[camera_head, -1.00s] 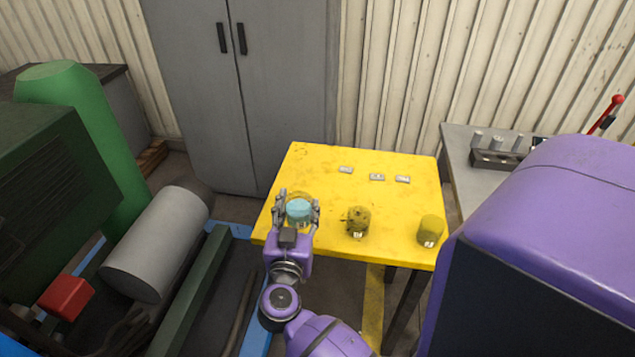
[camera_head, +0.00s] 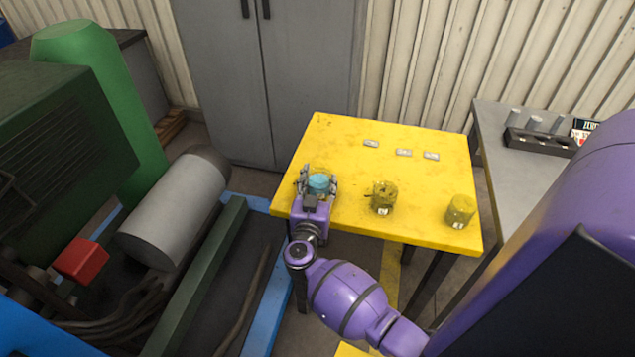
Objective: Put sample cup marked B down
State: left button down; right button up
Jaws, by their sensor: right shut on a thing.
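My right gripper (camera_head: 317,183) is at the left front part of the yellow table (camera_head: 340,140). It is shut on a cup with a light-blue top (camera_head: 319,182), with a finger on either side. The cup looks upright, at or just above the tabletop; I cannot tell if it touches. Its marking is hidden, so I cannot read whether it is B. A yellowish cup (camera_head: 382,197) with a small white label stands to the right of the gripper. Another yellow cup (camera_head: 460,210) with a label stands near the table's right front corner. My left gripper is not in view.
Three small pale tags (camera_head: 403,153) lie toward the back of the table, with bare tabletop around them. A grey bench (camera_head: 490,125) with a dark rack (camera_head: 540,142) stands to the right. A grey cabinet (camera_head: 300,80) stands behind. A grey cylinder (camera_head: 172,210) lies at left.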

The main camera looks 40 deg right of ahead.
jog(key=shift+r, duration=0.15)
jog(key=shift+f, duration=0.2)
jog(key=o, duration=1.1)
jog(key=shift+c, duration=0.2)
